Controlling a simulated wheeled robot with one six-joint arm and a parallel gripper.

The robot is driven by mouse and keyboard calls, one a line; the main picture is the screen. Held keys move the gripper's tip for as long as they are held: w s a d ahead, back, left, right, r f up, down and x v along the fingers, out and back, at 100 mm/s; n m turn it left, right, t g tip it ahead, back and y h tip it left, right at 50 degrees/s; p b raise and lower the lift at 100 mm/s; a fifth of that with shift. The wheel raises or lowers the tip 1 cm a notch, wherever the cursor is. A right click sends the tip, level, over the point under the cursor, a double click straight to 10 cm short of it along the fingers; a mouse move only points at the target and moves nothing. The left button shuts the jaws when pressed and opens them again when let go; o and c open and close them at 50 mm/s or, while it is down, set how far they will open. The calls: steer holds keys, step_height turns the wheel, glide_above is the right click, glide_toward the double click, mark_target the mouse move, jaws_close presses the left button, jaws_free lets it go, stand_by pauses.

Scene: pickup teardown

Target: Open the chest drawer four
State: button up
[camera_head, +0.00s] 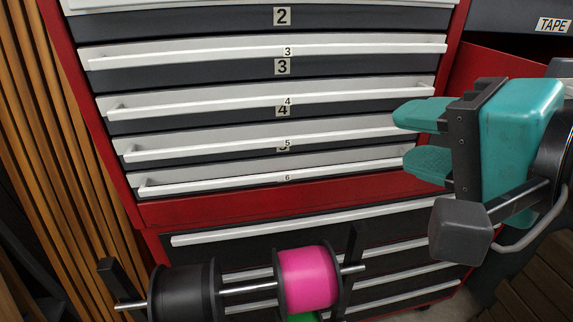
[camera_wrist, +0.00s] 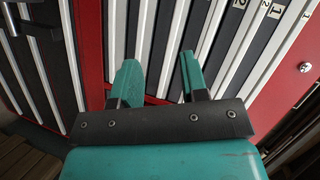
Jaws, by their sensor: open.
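The chest drawer four (camera_head: 225,121) has a dark front with a "4" label, under a long pale handle (camera_head: 200,103) that also carries a small 4. It looks shut, level with the drawers above and below. My gripper (camera_head: 404,140) is open and empty at the right side of the chest, its fingers one above the other, near the right ends of the handles of drawers four and five. In the wrist view my gripper (camera_wrist: 160,60) points at the drawer fronts, which run steeply there. I cannot tell whether a finger touches a handle.
Drawer three (camera_head: 200,70) lies above and drawer five (camera_head: 190,138) below. A rod with a pink spool (camera_head: 308,279) and a black spool (camera_head: 186,292) stands low in front. Wooden slats (camera_head: 70,130) border the left. A "TAPE" label (camera_head: 553,25) is at upper right.

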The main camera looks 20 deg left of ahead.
step_height(320, 180, down, 3)
steer(key=a+m+t+y+b, duration=0.1)
steer(key=a+m+y+b, duration=0.1)
steer(key=b, duration=0.2)
steer(key=y+p, duration=0.1)
steer(key=p, duration=1.2)
glide_toward(289, 101)
steer(key=shift+m+t, duration=0.3)
steer(key=shift+m, duration=0.1)
steer(key=p+x, duration=0.8)
steer(key=shift+w+a+r, duration=0.1)
steer(key=shift+a+r, duration=0.05)
steer(key=shift+a, duration=0.25)
steer(key=shift+w+a+f+p, duration=0.3)
steer(key=shift+w+a+p, duration=0.35)
steer(key=shift+p, duration=0.25)
steer(key=shift+s, duration=0.1)
steer(key=shift+c, duration=0.4)
jaws_close()
